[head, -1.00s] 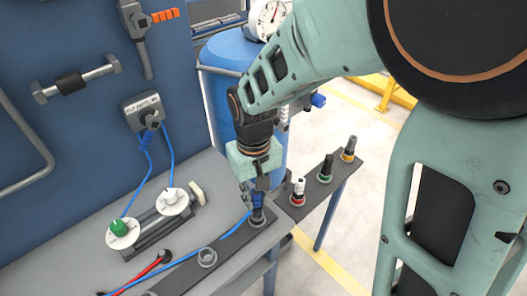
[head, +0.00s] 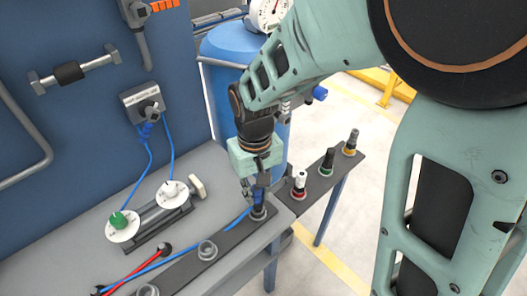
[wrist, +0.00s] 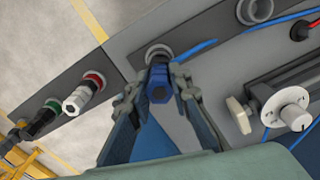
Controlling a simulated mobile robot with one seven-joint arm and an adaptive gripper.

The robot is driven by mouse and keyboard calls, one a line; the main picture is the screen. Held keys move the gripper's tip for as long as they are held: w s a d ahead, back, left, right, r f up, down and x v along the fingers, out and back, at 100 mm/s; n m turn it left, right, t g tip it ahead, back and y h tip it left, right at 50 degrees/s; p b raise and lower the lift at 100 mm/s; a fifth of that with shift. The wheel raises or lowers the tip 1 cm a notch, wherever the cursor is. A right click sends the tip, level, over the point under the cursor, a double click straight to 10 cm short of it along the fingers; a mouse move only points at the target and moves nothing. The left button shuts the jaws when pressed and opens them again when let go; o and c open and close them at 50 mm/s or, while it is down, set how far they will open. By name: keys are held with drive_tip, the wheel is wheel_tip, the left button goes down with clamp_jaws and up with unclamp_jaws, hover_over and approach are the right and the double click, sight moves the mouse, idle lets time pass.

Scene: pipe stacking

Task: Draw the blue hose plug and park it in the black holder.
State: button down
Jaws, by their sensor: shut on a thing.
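The blue hose plug (head: 258,198) is upright at a grey ring socket (head: 259,213) at the right end of a dark strip on the bench. My gripper (head: 257,186) is above it, fingers pointing down, shut on the plug. In the wrist view the plug (wrist: 158,84) sits between my two fingertips (wrist: 158,90), with the grey ring (wrist: 158,53) just beyond it. How deep the plug sits in the ring is hidden. Its blue hose (head: 238,220) runs left along the strip. Two more grey rings (head: 207,250) on the dark strip (head: 232,232) are empty.
A separate dark rail (head: 318,184) to the right carries red (head: 299,186), green (head: 327,162) and yellow-ringed (head: 351,142) plugs. A fixture with white dials (head: 172,193) stands on the bench to the left. A blue barrel (head: 226,55) stands behind my arm.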

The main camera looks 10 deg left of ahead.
drive_tip(key=shift+f+b, duration=0.75)
drive_tip(key=shift+f, duration=0.25)
idle(0.3)
drive_tip(key=c, duration=1.7)
unclamp_jaws()
drive_tip(key=shift+r, duration=0.1)
